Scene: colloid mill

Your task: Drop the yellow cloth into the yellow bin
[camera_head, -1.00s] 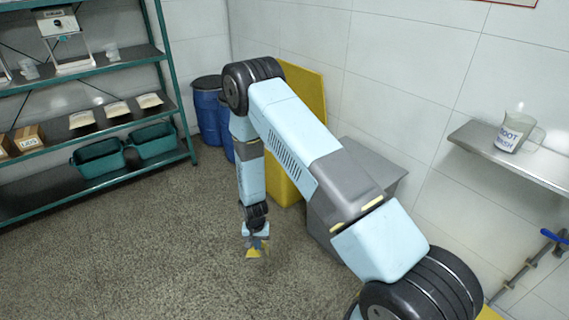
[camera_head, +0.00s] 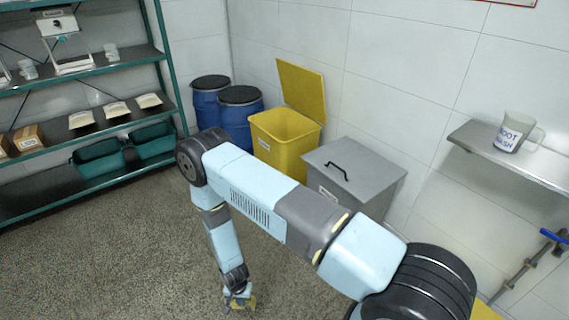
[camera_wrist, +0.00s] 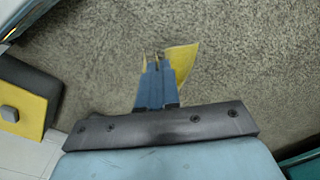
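The yellow cloth (camera_head: 247,303) hangs from my gripper (camera_head: 238,297), above or near the floor; its exact height is unclear. In the wrist view, the two blue fingers (camera_wrist: 157,65) are close together on the cloth (camera_wrist: 181,60), which sticks out to the right beyond their tips. The yellow bin (camera_head: 281,151) stands against the back wall, its lid (camera_head: 302,90) raised and its top open. My gripper is well in front of the bin, lower in the head view and apart from it. My arm hides the bin's lower front.
A grey lidded bin (camera_head: 363,187) stands right of the yellow bin, and blue drums (camera_head: 240,120) stand left. A green shelf rack (camera_head: 90,180) is at the left. A wall shelf (camera_head: 545,166) holds a labelled jug (camera_head: 513,133). The floor (camera_head: 120,260) at lower left is clear.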

